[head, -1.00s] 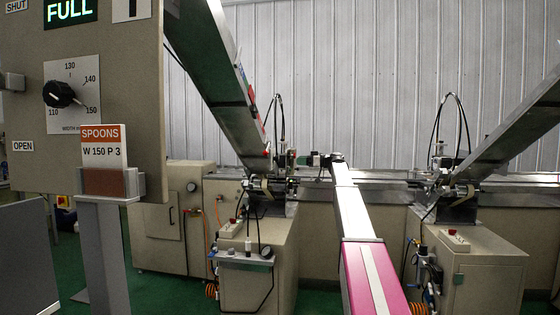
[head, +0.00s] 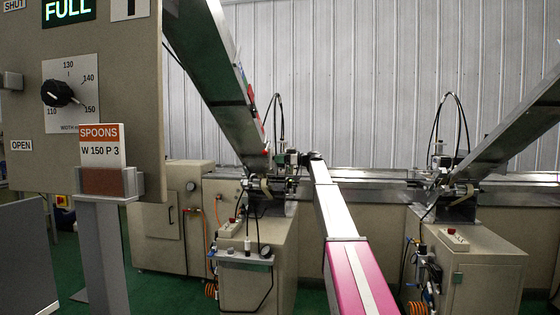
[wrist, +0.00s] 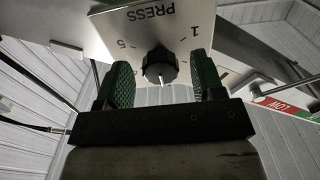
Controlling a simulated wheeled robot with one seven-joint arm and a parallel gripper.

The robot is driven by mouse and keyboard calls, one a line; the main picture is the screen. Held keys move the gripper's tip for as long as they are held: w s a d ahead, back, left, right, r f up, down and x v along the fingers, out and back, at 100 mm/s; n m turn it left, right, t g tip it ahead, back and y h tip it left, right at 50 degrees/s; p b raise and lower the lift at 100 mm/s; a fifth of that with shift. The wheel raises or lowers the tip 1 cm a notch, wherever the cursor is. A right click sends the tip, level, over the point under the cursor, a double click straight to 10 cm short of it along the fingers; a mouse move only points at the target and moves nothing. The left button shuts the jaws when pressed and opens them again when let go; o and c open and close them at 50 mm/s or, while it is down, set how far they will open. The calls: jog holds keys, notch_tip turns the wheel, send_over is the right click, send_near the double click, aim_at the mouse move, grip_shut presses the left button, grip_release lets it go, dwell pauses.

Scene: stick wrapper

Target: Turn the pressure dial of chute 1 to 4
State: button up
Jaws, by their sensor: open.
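In the wrist view, the black pressure dial (wrist: 160,64) sits on a pale plate (wrist: 112,22) printed PRESS, with 1 and 5 legible and upside down. A light mark on the knob appears to point toward the picture's bottom; the number there cannot be read. My gripper (wrist: 162,70) is open, its green fingers on either side of the knob with gaps visible. In the head view my gripper (head: 308,158) is small, at the far end of my arm, beside the left chute's station (head: 268,188). The pressure dial cannot be made out there.
A panel at left has a width dial (head: 57,93) pointing near 150 and a FULL display (head: 68,10). A card (head: 101,146) reads SPOONS, W 150 P 3. The sloping left chute (head: 222,90) and a second chute (head: 500,145) flank my arm. A red LOW label (wrist: 283,106) is nearby.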

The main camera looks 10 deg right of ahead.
jog(key=c, duration=0.9)
jog(key=shift+m, duration=0.3)
jog(key=m, duration=1.1)
dwell(0.4)
jog(key=o, duration=0.9)
